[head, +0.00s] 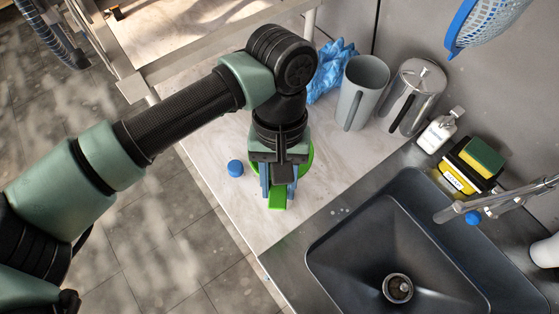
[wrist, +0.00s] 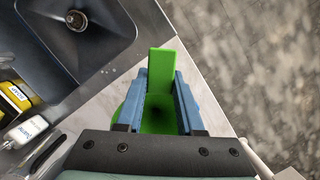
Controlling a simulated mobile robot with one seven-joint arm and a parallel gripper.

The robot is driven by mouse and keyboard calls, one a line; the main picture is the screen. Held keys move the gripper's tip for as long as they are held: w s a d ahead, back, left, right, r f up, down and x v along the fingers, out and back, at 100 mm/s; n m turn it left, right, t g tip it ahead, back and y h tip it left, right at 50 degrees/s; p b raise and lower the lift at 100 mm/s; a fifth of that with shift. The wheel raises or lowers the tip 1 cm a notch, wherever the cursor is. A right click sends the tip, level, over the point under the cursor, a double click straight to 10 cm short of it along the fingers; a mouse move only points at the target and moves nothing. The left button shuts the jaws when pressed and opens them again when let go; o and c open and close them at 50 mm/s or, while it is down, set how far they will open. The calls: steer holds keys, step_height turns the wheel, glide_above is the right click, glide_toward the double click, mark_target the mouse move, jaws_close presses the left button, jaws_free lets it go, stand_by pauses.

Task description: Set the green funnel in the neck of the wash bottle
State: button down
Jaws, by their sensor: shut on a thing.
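The green funnel (head: 277,200) is under my gripper (head: 278,187) over the pale counter. Its flat green tab shows between the blue fingers, and part of its round rim shows behind them. In the wrist view the tab of the funnel (wrist: 160,62) lies between the two fingers of my gripper (wrist: 160,85), with the dark bowl below. My gripper is shut on the funnel. I cannot make out the wash bottle's neck in either view; what is under the funnel is hidden. A small white bottle (head: 437,134) stands by the sink.
A blue cap (head: 235,168) lies left of the gripper. A grey jug (head: 361,92), a metal pitcher (head: 418,90) and blue gloves (head: 331,70) stand or lie behind. The dark sink (head: 350,235) is at right, with a sponge holder (head: 465,170) beside it. The counter's front edge is close.

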steer(key=shift+f+b, duration=1.3)
steer(key=shift+b, duration=0.25)
steer(key=shift+f+b, duration=0.35)
steer(key=shift+b, duration=0.05)
steer(key=shift+f+b, duration=0.85)
steer(key=shift+b, duration=0.1)
steer(key=shift+c, duration=0.7)
jaws_free()
steer(key=shift+p+v, duration=1.15)
steer(key=shift+v, duration=2.35)
